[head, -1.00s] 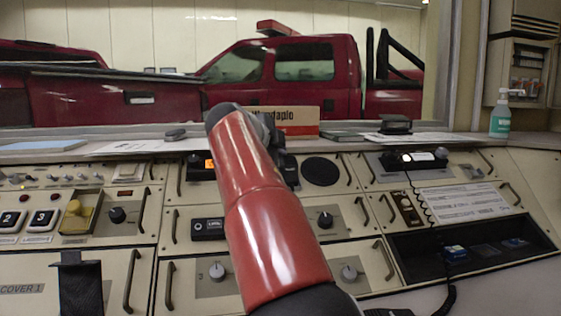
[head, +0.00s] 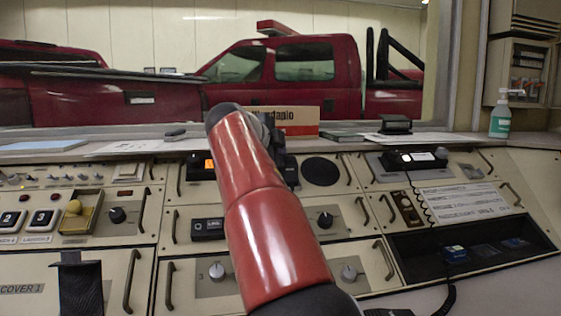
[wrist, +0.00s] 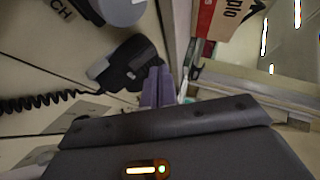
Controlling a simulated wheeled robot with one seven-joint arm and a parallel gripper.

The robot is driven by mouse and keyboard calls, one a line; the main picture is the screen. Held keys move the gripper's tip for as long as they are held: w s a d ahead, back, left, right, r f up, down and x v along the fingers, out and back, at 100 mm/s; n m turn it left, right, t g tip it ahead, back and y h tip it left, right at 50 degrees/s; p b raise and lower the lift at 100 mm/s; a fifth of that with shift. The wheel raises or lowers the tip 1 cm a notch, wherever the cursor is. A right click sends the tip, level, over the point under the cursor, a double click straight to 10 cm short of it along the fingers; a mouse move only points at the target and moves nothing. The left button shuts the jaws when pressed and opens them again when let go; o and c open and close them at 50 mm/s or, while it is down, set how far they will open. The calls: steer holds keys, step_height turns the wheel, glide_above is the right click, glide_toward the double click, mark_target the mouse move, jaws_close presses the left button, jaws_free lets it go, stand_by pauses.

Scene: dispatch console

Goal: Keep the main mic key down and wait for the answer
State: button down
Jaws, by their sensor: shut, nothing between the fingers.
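In the wrist view, a black desk microphone (wrist: 130,62) with a coiled cord stands on the cream console, with a grey key-like part (wrist: 98,68) at its left. My gripper (wrist: 158,72) shows there as two purple-grey fingers, shut and empty, overlapping the right side of the microphone's black body. I cannot tell whether the fingertips touch it or whether any key is pressed down. In the head view, my red arm hides the fingers and most of that microphone.
A box (head: 292,120) stands on the back ledge beneath the window. A green bottle (head: 500,115) stands at right.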

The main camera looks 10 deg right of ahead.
steer(key=shift+w+f+b, duration=0.2)
steer(key=shift+f+b, duration=0.15)
steer(key=shift+w+f, duration=0.25)
steer(key=shift+f, duration=0.1)
stand_by(2.5)
steer(key=shift+r, duration=0.1)
stand_by(0.5)
steer(key=shift+s+r, duration=0.45)
steer(key=shift+r, duration=0.25)
steer(key=s+r, duration=0.1)
steer(key=r, duration=0.1)
steer(key=s+r+p, duration=0.1)
steer(key=r, duration=0.1)
steer(key=shift+s, duration=0.35)
